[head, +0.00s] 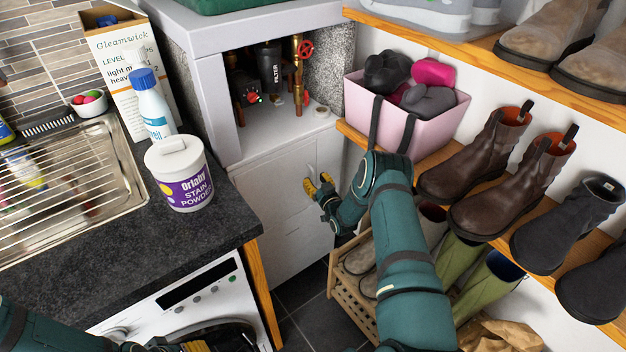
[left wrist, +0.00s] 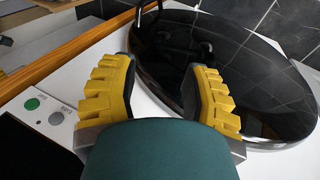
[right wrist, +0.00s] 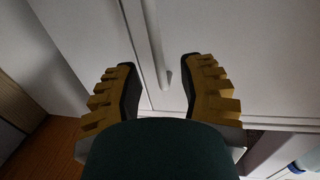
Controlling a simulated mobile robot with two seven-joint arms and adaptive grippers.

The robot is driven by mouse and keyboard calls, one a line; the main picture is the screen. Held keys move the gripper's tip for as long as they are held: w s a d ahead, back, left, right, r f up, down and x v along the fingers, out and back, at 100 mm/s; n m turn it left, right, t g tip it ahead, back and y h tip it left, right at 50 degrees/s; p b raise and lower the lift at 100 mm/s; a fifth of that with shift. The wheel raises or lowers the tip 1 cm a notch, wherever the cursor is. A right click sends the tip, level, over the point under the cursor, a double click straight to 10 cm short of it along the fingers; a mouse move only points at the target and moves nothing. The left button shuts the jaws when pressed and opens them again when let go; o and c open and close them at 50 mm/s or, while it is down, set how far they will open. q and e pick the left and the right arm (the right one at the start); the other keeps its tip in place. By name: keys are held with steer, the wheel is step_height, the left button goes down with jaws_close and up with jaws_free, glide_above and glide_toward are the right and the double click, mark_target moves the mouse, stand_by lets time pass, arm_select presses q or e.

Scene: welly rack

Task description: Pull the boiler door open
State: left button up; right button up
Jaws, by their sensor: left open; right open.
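The white boiler door (head: 275,195) is a flat panel below the boiler niche and looks shut. Its pale bar handle (head: 311,163) stands near the door's right edge. In the right wrist view the handle (right wrist: 156,45) runs down to an end between my fingers. My right gripper (head: 320,184) is open at the handle, one yellow finger on each side; I cannot tell whether it touches. It also shows in the right wrist view (right wrist: 160,80). My left gripper (left wrist: 160,75) is open and empty over the washing machine's round dark door (left wrist: 265,85).
A dark worktop (head: 130,225) with a stain powder tub (head: 182,180) borders the door on the left. On the right are a shoe shelf (head: 495,225), a pink basket (head: 440,122) and a wooden crate (head: 350,300). Dark floor tiles (head: 300,300) are clear before the door.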

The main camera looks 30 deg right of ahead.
steer(key=shift+w+d, duration=0.15)
steer(key=shift+w, duration=1.05)
steer(key=shift+c, duration=0.4)
jaws_close()
steer(key=shift+s, duration=0.1)
